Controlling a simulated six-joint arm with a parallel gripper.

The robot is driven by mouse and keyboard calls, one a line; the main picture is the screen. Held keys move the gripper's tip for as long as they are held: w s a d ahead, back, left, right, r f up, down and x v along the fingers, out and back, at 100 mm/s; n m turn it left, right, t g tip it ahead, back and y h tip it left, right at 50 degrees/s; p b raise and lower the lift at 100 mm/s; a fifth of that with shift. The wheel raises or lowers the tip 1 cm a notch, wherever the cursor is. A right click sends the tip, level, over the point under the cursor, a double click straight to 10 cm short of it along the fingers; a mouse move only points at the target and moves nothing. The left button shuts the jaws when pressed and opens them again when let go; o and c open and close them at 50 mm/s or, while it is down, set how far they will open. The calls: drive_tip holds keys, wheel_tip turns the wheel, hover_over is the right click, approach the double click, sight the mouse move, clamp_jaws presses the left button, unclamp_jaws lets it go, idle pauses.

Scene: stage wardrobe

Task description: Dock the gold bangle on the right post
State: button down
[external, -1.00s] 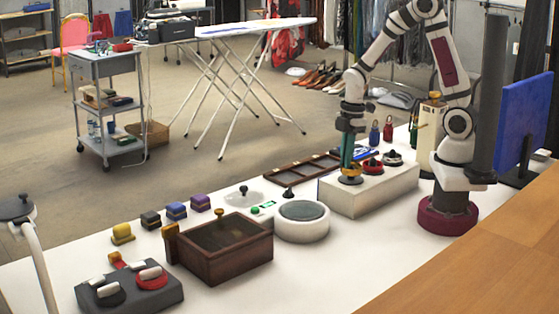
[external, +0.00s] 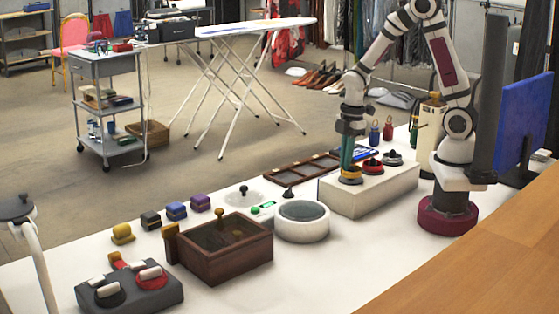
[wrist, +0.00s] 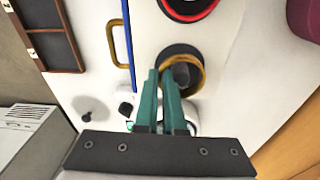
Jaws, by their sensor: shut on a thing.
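The gold bangle (wrist: 203,77) is at the leftmost post of the white block (external: 372,196) in the external view, low over its dark round base (external: 349,181). In the wrist view the dark post (wrist: 181,74) shows inside the ring, so the bangle appears to be around it. Whether it rests on the base is hard to tell. My gripper (wrist: 159,70) points down with its teal fingers shut on the bangle's rim; it also shows in the external view (external: 347,163). The fingers hide part of the rim.
Beside it on the block are a post with a red ring (external: 372,166) and another dark post (external: 392,158).

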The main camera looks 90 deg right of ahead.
drive_tip(key=shift+f, duration=0.6)
drive_tip(key=c, duration=1.3)
unclamp_jaws()
wheel_tip(320, 180, up, 11)
drive_tip(key=s, duration=0.1)
drive_tip(key=shift+d, duration=0.2)
drive_tip(key=s+a+r+m+g+y, duration=0.1)
drive_tip(key=s+a+r+m, duration=0.1)
drive_tip(key=s+a+m, duration=1.1)
drive_tip(key=s+a, duration=0.1)
drive_tip(key=a, duration=0.1)
drive_tip(key=shift+s+a+m, duration=0.15)
drive_tip(key=shift+a+m, duration=0.15)
drive_tip(key=shift+m, duration=0.1)
